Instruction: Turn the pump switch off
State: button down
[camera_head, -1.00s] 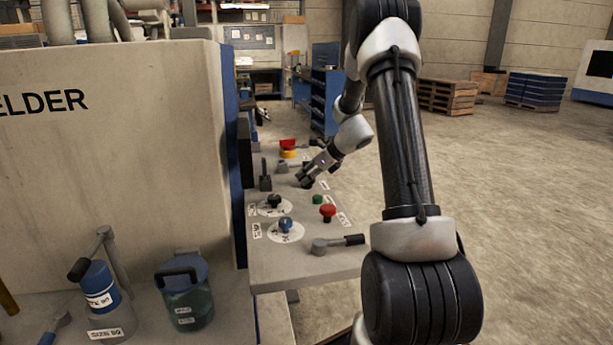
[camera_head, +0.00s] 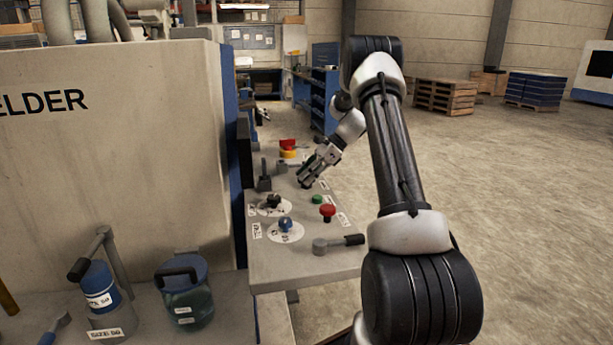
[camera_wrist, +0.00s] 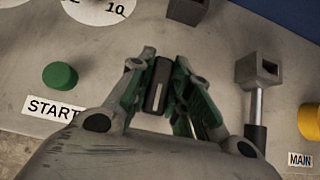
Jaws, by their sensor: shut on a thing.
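A dark upright switch lever (camera_wrist: 158,85) with a light stripe stands between my fingers in the wrist view; I take it for the pump switch, though no pump label is readable. My gripper (camera_wrist: 160,82) is shut on it, a finger on each side. The head view shows my gripper (camera_head: 307,182) low over the panel, behind the green button; there the fingers hide the switch.
The sloping panel (camera_head: 278,262) also carries a green START button (camera_wrist: 60,76), a red knob (camera_head: 327,210), a blue knob (camera_head: 285,224), a black knob (camera_head: 273,201), a black lever (camera_head: 265,178) and a grey lever (camera_wrist: 257,85). Open floor lies to the right.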

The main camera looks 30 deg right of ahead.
dwell(0.5)
jog(key=c, duration=1.3)
grip_release()
jog(key=v, duration=1.2)
